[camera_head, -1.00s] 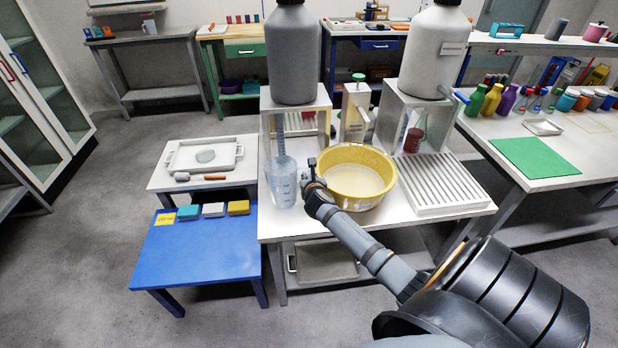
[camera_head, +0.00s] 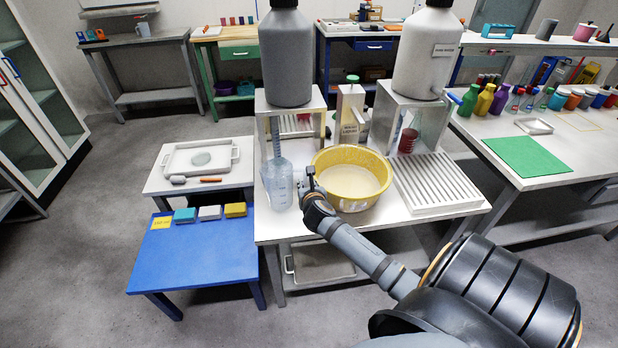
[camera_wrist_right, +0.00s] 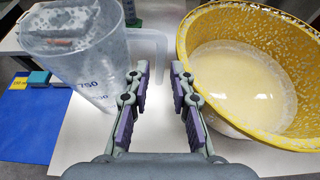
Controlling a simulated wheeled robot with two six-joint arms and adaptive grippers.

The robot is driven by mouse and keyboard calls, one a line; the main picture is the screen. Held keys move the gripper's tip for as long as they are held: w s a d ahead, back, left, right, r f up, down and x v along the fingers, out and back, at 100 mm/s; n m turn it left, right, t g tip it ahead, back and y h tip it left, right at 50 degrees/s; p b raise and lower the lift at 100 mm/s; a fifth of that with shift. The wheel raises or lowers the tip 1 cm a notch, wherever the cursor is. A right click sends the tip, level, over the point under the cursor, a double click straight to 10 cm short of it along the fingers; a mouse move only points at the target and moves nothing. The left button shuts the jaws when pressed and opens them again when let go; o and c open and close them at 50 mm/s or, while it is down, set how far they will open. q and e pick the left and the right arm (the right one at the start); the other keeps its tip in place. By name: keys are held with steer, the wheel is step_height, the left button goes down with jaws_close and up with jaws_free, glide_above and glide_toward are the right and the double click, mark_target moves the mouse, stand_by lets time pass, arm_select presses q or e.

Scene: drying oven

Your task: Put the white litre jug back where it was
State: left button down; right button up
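The clear, whitish litre jug (camera_head: 278,186) with blue graduation marks stands upright on the white bench, at the front left below the grey bottle. In the right wrist view the jug (camera_wrist_right: 85,60) fills the upper left, with its handle (camera_wrist_right: 155,45) toward my fingers. My right gripper (camera_head: 312,182) is between the jug and the yellow basin. In the wrist view its fingers (camera_wrist_right: 160,85) are apart with nothing clamped between them. The handle's lower part is near the fingertips; I cannot tell whether they touch. My left gripper is not in view.
The yellow basin (camera_head: 350,180) with pale liquid stands close to the right of my gripper, and a ribbed white rack (camera_head: 437,182) beyond it. A blue low table (camera_head: 195,255) with small coloured blocks and a white tray (camera_head: 201,158) are at the left.

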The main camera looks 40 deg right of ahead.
steer(key=v, duration=0.6)
steer(key=shift+s, duration=0.15)
